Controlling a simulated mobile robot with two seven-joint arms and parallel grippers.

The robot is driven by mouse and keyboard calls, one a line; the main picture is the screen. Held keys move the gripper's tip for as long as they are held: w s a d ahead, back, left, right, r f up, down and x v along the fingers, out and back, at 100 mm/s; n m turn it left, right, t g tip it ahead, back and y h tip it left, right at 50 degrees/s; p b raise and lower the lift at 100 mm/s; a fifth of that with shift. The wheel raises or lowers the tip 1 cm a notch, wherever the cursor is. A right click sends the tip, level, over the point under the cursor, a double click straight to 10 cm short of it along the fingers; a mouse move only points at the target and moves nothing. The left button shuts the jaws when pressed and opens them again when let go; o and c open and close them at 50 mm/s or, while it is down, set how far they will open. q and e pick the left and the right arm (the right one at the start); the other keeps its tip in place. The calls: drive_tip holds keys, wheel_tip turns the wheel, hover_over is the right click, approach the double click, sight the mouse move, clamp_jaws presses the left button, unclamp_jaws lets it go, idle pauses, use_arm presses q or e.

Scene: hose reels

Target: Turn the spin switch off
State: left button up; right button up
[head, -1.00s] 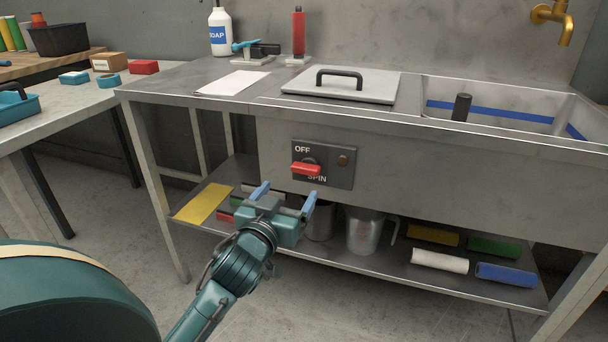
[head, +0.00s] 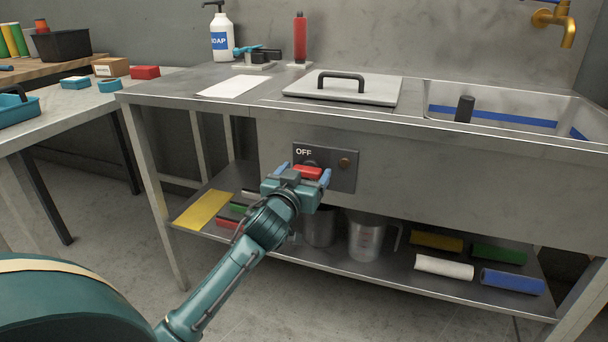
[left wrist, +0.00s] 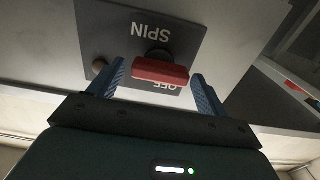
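The spin switch has a red handle (head: 308,172) on a dark panel (head: 336,177) on the front of the steel sink unit. OFF is printed at the panel's top left; SPIN is hidden behind my gripper in the head view. My left gripper (head: 303,173) is open in front of the panel, with one blue finger on each side of the handle. The left wrist view shows the panel upside down, with the red handle (left wrist: 160,72) lying crosswise between the open fingers. Gaps show at both sides. My right gripper is not in view.
A lidded steel counter (head: 420,113) with a sink basin is above the panel. A lower shelf (head: 390,269) holds metal jugs and several coloured rolls. A dull amber lamp (head: 345,162) sits right of the handle. A side table (head: 60,117) stands at left.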

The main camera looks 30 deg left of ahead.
use_arm(q)
drive_tip(key=c, duration=0.8)
